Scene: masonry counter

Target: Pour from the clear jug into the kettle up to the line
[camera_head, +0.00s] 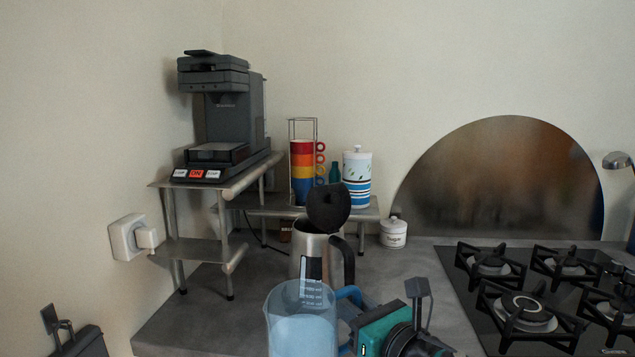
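The steel kettle (306,245) stands upright on the counter, its black lid (328,208) raised open and its dark handle on the right. A dark level window shows low on its front, partly covered by the jug. The clear jug (300,325) is in front of the kettle, upright, with pale bluish liquid and a blue handle; its base is out of frame. My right gripper (412,310) is at the bottom, right of the jug handle; its hold on the handle is not clear. My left gripper (60,326) is low at the far left, away from both, mostly cut off.
A teal block-like part (380,328) shows beside the jug handle. A coffee machine (225,115) stands on a metal rack. Behind the kettle are stacked mugs (302,170) and a striped canister (357,178). A white pot (394,233) and gas hob (525,300) are to the right.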

